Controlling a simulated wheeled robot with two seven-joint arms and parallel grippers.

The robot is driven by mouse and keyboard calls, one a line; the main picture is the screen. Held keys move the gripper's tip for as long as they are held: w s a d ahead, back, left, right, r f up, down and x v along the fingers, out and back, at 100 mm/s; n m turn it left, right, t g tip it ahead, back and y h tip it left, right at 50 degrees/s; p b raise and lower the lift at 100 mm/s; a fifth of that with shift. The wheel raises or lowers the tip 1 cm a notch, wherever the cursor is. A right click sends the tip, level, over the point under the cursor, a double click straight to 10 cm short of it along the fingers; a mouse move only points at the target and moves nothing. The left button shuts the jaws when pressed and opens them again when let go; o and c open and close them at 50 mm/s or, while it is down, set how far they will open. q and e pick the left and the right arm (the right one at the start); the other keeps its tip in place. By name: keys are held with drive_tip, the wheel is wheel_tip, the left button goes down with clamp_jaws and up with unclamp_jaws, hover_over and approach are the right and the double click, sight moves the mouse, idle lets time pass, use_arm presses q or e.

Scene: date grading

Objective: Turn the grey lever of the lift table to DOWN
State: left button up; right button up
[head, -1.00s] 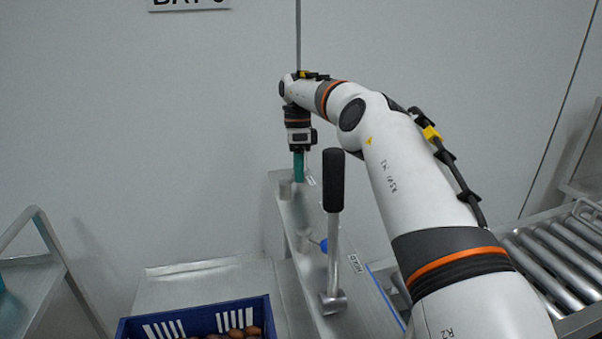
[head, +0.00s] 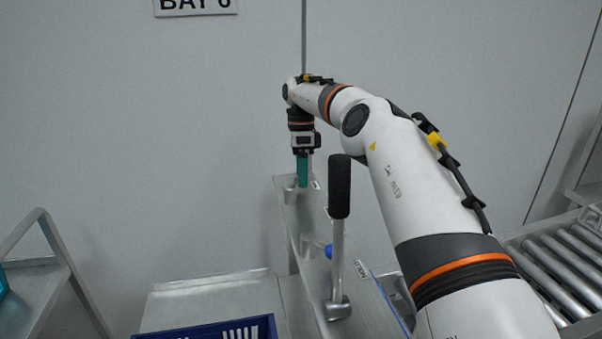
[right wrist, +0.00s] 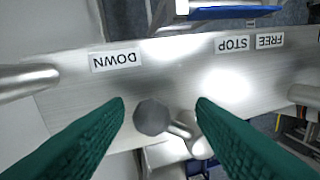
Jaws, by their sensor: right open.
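My right gripper (head: 303,184) points down at the far end of a long metal panel (head: 318,262), its green fingers low over it. In the right wrist view the open fingers (right wrist: 160,103) stand on either side of the grey lever's (right wrist: 152,117) round knob, with gaps showing. A short rod runs from the knob to a rounded metal part at lower right. Upside-down labels on the panel read DOWN (right wrist: 115,60), STOP (right wrist: 232,44) and FREE (right wrist: 270,41). The knob lies nearer DOWN than FREE. My left gripper is not in view.
A tall black-handled lever (head: 339,188) stands on the panel's near part, beside a HOLD label (head: 361,268). A small blue-tipped part (head: 328,251) sits behind it. A blue crate (head: 215,331) is at the bottom, a roller conveyor (head: 553,262) at right.

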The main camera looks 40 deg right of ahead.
wheel_tip(320, 180, up, 10)
drive_tip(key=p, duration=0.9)
drive_tip(key=shift+a+f, duration=0.15)
drive_tip(key=shift+f, duration=0.1)
